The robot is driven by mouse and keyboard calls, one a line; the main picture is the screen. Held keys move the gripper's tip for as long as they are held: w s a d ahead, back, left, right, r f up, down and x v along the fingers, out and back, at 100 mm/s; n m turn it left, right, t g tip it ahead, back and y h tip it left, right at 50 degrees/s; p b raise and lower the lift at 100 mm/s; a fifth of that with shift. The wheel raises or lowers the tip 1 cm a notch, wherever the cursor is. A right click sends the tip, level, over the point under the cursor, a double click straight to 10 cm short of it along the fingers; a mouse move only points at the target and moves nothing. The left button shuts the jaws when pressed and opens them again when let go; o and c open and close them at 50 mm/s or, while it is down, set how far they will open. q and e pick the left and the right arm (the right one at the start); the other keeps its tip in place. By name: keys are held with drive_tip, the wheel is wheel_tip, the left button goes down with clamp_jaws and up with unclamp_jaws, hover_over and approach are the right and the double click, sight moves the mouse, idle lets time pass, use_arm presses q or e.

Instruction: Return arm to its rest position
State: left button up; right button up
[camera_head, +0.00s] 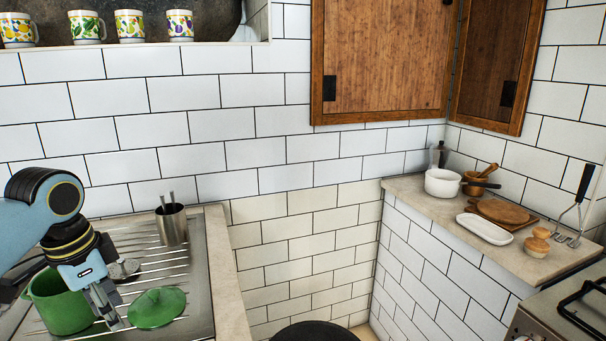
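My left arm, pale blue with black joints, comes in from the left over the metal drainboard. My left gripper (108,300) points down between a green pot (62,306) and a round green lid (157,307). The arm and gripper cover part of the pot. The lid lies flat on the drainboard to the right of the gripper. I cannot tell whether the fingers are open or shut, or whether they touch the pot or the lid. My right gripper is not in view.
A metal cup with utensils (171,223) stands at the back of the drainboard (190,290). A counter (420,200) at the right holds a white pot (442,183), a white dish (484,229) and wooden items. Wooden cabinets (385,60) hang above. The stove (560,310) is at lower right.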

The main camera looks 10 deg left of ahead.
use_arm(q)
drive_tip(key=s+d+n+t+y, duration=0.1)
drive_tip(key=s+d+n, duration=0.3)
drive_tip(key=s, duration=0.6)
drive_tip(key=s+d+n+t, duration=0.1)
drive_tip(key=s+d+n, duration=0.1)
drive_tip(key=s+d, duration=0.6)
drive_tip(key=s+a+f+g+b, duration=0.1)
drive_tip(key=s+a+f+b, duration=0.15)
drive_tip(key=f, duration=1.35)
drive_tip(key=s+a+f+b, duration=0.2)
drive_tip(key=f+b, duration=0.1)
drive_tip(key=f, duration=1.4)
use_arm(e)
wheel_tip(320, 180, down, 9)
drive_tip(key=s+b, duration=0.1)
drive_tip(key=b, duration=0.2)
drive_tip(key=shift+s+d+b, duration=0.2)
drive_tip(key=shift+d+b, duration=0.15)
use_arm(q)
drive_tip(key=s+f+g, duration=0.1)
drive_tip(key=s+f, duration=1.6)
drive_tip(key=f, duration=0.1)
drive_tip(key=shift+s+a+f+n+g, duration=0.2)
drive_tip(key=shift+s+a+n+g, duration=0.1)
drive_tip(key=shift+s+a, duration=0.1)
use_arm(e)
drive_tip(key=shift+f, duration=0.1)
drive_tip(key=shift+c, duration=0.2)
